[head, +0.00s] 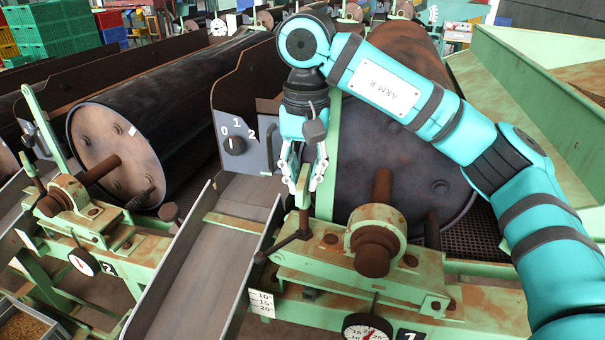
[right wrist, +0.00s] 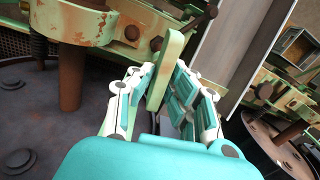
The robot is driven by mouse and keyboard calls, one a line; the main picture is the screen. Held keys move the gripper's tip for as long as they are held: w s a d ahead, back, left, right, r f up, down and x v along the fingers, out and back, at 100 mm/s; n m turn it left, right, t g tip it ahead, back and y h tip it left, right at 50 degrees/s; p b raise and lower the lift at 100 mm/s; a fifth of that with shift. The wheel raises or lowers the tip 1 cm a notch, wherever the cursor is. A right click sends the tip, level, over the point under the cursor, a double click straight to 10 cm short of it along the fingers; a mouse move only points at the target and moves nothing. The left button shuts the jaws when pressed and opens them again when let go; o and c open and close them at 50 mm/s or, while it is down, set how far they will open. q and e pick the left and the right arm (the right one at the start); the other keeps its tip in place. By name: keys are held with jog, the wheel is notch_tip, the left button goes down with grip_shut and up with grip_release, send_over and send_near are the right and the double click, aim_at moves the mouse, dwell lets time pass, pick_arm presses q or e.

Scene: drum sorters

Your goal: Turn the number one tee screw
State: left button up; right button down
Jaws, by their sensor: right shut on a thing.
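In the head view my right gripper (head: 303,185) points down over the number one sorter. It is shut on a flat, pale green upright handle (head: 303,222), whose upper part the fingers hide. In the right wrist view the pale green handle (right wrist: 166,65) stands between the fingers of my right gripper (right wrist: 165,85). A dark rod with a ball end (head: 282,247), seemingly the number one tee screw, slants at the foot of the handle. I cannot tell whether handle and rod are one piece. It also shows behind the handle in the right wrist view (right wrist: 199,25). My left gripper is not in view.
The number one drum (head: 385,165) stands close behind my right gripper. A rusty bearing (head: 376,245) and a dial gauge (head: 367,328) are right of the rod. A metal chute (head: 205,255) and a 0-1-2 switch (head: 234,145) are to the left, with the number two sorter (head: 85,215) beyond.

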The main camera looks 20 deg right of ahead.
jog(key=shift+d+f+n, duration=0.1)
jog(key=shift+n, duration=0.8)
jog(key=c, duration=1.6)
grip_release()
jog(key=shift+o, duration=1.3)
jog(key=shift+s+d, duration=0.25)
jog(key=shift+d, duration=0.05)
jog(key=shift+w+a+r, duration=0.15)
jog(key=shift+a+r, duration=0.05)
jog(key=shift+r, duration=0.05)
notch_tip(320, 180, up, 12)
jog(key=shift+d+f, duration=0.15)
jog(key=shift+d, duration=0.1)
